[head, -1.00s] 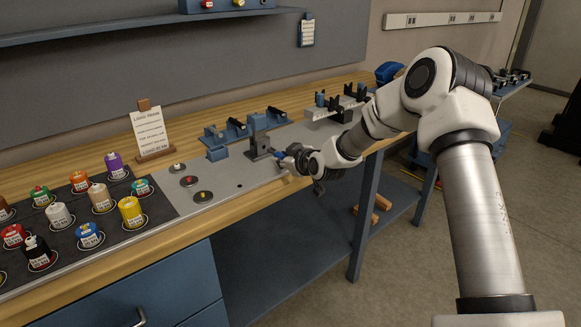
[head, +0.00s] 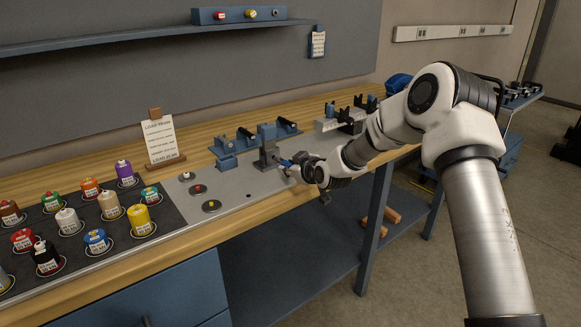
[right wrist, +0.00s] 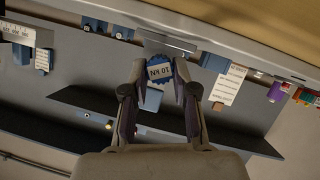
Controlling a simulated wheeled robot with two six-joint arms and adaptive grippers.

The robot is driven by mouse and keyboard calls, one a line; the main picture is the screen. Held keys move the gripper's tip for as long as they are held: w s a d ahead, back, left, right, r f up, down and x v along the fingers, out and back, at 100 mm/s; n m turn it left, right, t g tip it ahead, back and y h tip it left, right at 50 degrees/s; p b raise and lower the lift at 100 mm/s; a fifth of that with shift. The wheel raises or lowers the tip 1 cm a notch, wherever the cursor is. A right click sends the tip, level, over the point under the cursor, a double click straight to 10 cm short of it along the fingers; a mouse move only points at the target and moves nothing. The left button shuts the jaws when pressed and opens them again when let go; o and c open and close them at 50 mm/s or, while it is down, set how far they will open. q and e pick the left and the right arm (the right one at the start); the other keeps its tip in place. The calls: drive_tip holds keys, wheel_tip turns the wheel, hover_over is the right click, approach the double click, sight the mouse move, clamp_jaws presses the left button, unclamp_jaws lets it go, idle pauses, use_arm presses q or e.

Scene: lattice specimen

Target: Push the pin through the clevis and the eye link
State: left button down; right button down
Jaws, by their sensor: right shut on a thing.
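A grey upright fixture (head: 268,146), apparently the clevis with its stand, stands on the metal plate of the bench. My right gripper (head: 289,163) is just right of it, near the plate's front edge. In the right wrist view its fingers (right wrist: 158,86) are closed on the sides of a blue ribbed piece with a white label (right wrist: 159,72), apparently the pin's head. In the head view this blue piece (head: 285,162) points toward the fixture. The shank, the holes and the eye link cannot be made out, so I cannot tell whether the pin is inside. My left gripper is out of view.
Blue holders (head: 247,137) stand behind the fixture. A grey block with black clamps (head: 341,119) is farther right. Several coloured capped containers (head: 110,204) fill a dark mat at left. A sign (head: 160,139) stands at the back. The plate around the small buttons (head: 197,189) is mostly clear.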

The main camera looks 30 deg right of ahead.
sight(280, 161)
drive_tip(key=shift+w, duration=0.25)
idle(0.3)
drive_tip(key=shift+w+b, duration=0.55)
drive_tip(key=shift+w, duration=0.35)
drive_tip(key=shift+w+a, duration=0.1)
drive_tip(key=shift+w, duration=0.05)
drive_tip(key=shift+w, duration=0.15)
drive_tip(key=shift+w+a+b, duration=0.1)
drive_tip(key=shift+w+b, duration=0.3)
drive_tip(key=shift+w, duration=0.6)
drive_tip(key=shift+w+r, duration=0.1)
drive_tip(key=shift+r, duration=0.1)
